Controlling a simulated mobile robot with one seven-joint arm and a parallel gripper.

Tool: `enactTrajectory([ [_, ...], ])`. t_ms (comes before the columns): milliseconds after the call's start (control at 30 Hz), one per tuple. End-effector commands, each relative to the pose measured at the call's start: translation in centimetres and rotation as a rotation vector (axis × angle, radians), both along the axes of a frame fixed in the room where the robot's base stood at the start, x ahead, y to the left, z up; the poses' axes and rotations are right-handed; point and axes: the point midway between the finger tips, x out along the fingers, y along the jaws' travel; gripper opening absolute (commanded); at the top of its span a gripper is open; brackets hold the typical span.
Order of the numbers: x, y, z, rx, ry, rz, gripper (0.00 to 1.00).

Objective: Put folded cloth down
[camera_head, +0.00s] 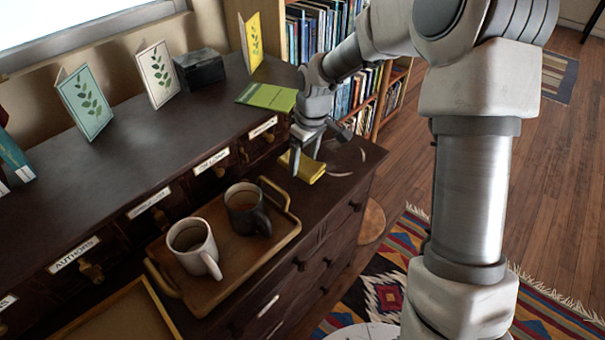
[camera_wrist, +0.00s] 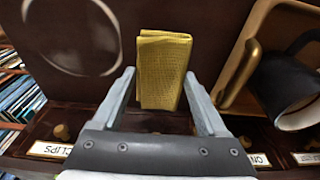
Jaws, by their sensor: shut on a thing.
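The folded cloth (camera_head: 309,170) is yellow and lies low over the dark dresser top (camera_head: 345,185), to the right of the tray. My gripper (camera_head: 305,160) points down at it and is shut on it. In the wrist view, the cloth (camera_wrist: 165,72) shows its woven texture between the two fingertips of my gripper (camera_wrist: 160,75). I cannot tell whether its underside touches the dresser top.
A wooden tray (camera_head: 219,286) with a white mug (camera_head: 190,247) and a dark mug (camera_head: 243,208) stands left of the cloth. A thin pale ring outline (camera_wrist: 118,42) marks the dresser top nearby. A green book (camera_head: 267,97) lies on the raised shelf behind.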

Motion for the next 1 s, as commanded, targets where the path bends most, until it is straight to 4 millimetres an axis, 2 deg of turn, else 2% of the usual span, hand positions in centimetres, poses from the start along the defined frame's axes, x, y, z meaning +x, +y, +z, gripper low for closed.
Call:
enactTrajectory([
  [167, 0.3, 0.3, -1.1, 0.000, 0.001, 0.000, 0.31],
  [400, 0.3, 0.3, -4.3, -0.001, 0.001, 0.000, 0.31],
  [767, 0.3, 0.2, -4.6, -0.001, 0.001, -0.001, 0.31],
  [800, 0.3, 0.2, -4.6, 0.000, 0.000, -0.001, 0.77],
  [933, 0.3, 0.2, -4.6, 0.000, 0.000, -0.001, 1.00],
  [1000, 0.3, 0.2, -4.5, 0.000, 0.000, 0.000, 1.00],
])
